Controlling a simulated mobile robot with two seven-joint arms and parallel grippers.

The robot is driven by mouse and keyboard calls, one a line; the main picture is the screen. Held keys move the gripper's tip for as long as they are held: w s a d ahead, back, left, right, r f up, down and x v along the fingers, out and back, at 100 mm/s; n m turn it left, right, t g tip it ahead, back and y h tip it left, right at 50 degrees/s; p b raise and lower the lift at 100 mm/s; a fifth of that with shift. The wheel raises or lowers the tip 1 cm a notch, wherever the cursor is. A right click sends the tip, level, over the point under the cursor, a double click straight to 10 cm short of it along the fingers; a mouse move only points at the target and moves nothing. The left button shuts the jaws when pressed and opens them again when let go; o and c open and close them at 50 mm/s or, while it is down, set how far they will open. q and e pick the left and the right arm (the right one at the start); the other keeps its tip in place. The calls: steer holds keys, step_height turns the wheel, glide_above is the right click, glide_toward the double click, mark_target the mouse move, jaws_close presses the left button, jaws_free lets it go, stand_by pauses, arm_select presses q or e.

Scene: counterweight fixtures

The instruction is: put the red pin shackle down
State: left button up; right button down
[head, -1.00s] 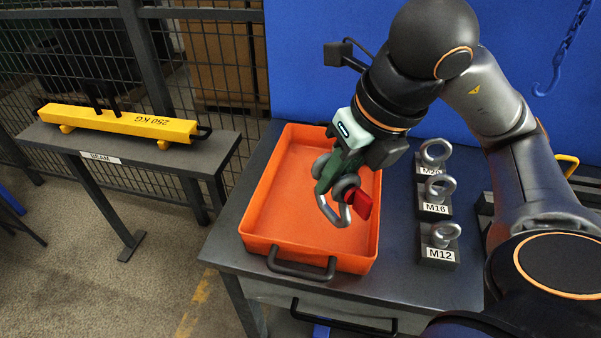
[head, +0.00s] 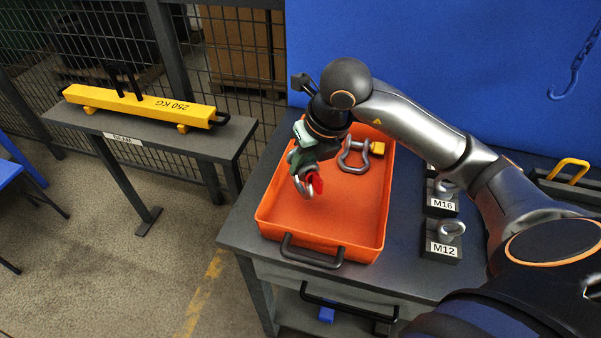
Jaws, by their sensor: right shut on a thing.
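My right gripper (head: 302,163) is shut on the red pin shackle, over the left part of the orange tray. The shackle's red pin (head: 315,183) and part of its grey bow (head: 303,188) show below the fingers; the rest is hidden by the gripper. I cannot tell whether the shackle touches the tray floor. The orange tray (head: 345,228) stands on a dark bench. A second grey shackle (head: 353,157) with a yellow pin end (head: 377,148) lies at the back of the tray. My left gripper is not in view.
Eye bolts in blocks marked M16 (head: 441,205) and M12 (head: 441,249) stand right of the tray, partly near my arm. A yellow 250 KG beam (head: 150,107) rests on a stand at left. The tray's front is clear.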

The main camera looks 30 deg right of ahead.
mark_target(297, 182)
steer(key=x, duration=0.3)
steer(key=shift+s+d+f, duration=0.1)
steer(key=shift+d+f, duration=0.05)
steer(key=shift+f, duration=0.35)
steer(key=shift+f, duration=0.15)
steer(key=c, duration=0.8)
jaws_free()
steer(key=shift+p, duration=0.3)
steer(key=v, duration=1.2)
